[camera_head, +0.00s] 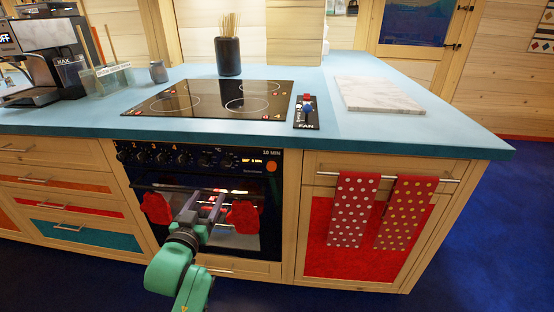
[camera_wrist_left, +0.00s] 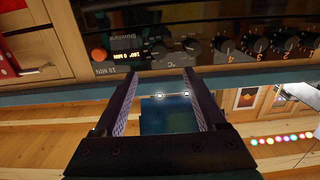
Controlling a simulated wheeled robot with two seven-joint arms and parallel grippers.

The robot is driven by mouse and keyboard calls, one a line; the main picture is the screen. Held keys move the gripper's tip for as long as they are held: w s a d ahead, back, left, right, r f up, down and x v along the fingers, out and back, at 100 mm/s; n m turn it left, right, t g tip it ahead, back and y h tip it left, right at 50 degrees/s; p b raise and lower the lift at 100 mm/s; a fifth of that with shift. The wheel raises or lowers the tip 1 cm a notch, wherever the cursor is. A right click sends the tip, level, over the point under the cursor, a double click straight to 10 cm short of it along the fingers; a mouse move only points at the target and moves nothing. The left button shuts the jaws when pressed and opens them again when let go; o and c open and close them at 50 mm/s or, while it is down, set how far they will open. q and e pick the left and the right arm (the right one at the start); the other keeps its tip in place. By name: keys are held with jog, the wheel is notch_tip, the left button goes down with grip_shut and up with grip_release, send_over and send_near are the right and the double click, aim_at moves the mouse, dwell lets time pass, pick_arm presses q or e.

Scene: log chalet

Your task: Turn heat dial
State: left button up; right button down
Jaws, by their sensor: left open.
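The black oven front carries a row of dark round dials under the hob. Numbered dials (camera_head: 163,158) are on the left, and two dials (camera_head: 229,162) flank the °C label nearer the lit display. In the left wrist view the panel appears upside down, with the °C-area dials (camera_wrist_left: 192,45) above the fingertips and numbered dials (camera_wrist_left: 261,45) to the right. My left gripper (camera_head: 205,199) is open and empty in front of the oven door, below the dial row. Its spread fingers (camera_wrist_left: 160,82) point towards the panel, apparently not touching any dial. My right gripper is not in view.
Red cloth-like items (camera_head: 157,208) hang on both sides of my gripper at the oven door. The blue counter (camera_head: 360,135) holds a hob (camera_head: 220,99), a fan control (camera_head: 306,112), a marble board (camera_head: 379,94) and a coffee machine (camera_head: 52,62). Dotted towels (camera_head: 352,208) hang on the right.

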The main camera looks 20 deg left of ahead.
aim_at(225, 165)
pick_arm(q)
jog(key=x, duration=0.9)
jog(key=r+b+x, duration=0.1)
jog(key=x, duration=0.4)
jog(key=shift+w+r, duration=0.1)
jog(key=shift+w, duration=0.4)
grip_shut()
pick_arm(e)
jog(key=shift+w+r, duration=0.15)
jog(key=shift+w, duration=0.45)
